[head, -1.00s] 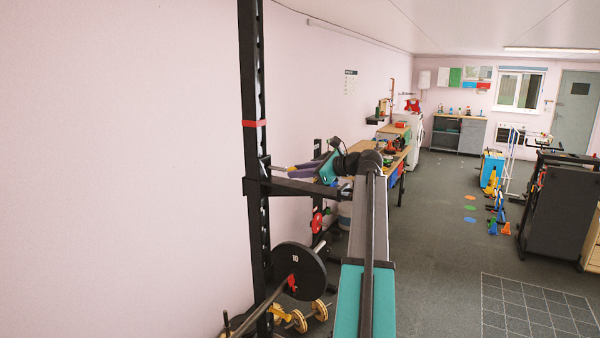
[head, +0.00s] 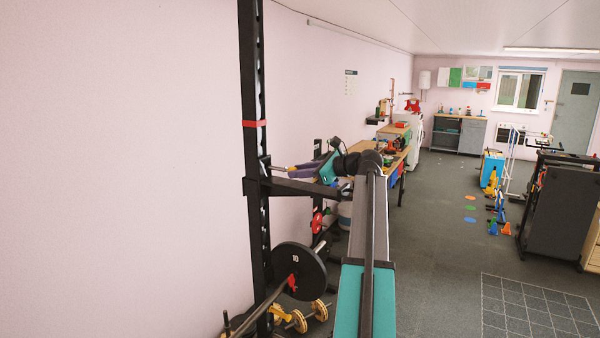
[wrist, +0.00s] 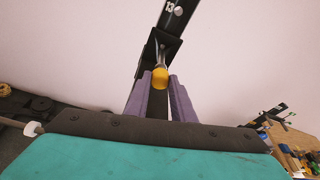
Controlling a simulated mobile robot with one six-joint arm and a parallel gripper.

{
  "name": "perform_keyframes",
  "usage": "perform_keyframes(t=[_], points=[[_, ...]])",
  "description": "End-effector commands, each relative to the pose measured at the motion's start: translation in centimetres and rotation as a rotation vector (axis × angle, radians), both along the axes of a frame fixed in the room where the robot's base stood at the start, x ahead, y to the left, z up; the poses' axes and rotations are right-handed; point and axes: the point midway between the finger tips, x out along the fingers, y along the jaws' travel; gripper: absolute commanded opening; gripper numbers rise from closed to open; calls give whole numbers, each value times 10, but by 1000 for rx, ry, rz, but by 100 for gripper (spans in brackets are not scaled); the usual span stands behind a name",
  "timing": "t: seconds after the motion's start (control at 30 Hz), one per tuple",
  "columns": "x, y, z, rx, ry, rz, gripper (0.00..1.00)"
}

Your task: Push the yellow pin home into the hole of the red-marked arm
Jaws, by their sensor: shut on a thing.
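The yellow pin (wrist: 160,78) shows its rounded yellow head in the wrist view, between the tips of my gripper's two purple fingers (wrist: 161,88). A short metal shank runs from the head towards the black bracket on the upright; the hole itself is hidden. In the head view my gripper (head: 302,169) is shut on the pin, level, just above the black arm (head: 300,187), pointing left at the upright. The black upright (head: 254,80) carries a red band (head: 254,123) above the arm's bracket. How deep the pin sits cannot be told exactly.
A barbell plate (head: 300,270) hangs below the arm, with small dumbbells (head: 297,321) on the floor. A workbench (head: 393,155) stands behind my arm. The pale wall (head: 130,170) lies left of the upright.

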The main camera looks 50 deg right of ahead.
Motion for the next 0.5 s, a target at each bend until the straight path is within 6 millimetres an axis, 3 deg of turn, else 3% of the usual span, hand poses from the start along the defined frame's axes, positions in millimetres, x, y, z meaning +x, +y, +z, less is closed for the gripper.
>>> perform_keyframes(t=[0.5], points=[[5,1,0,0,-1,0,0]])
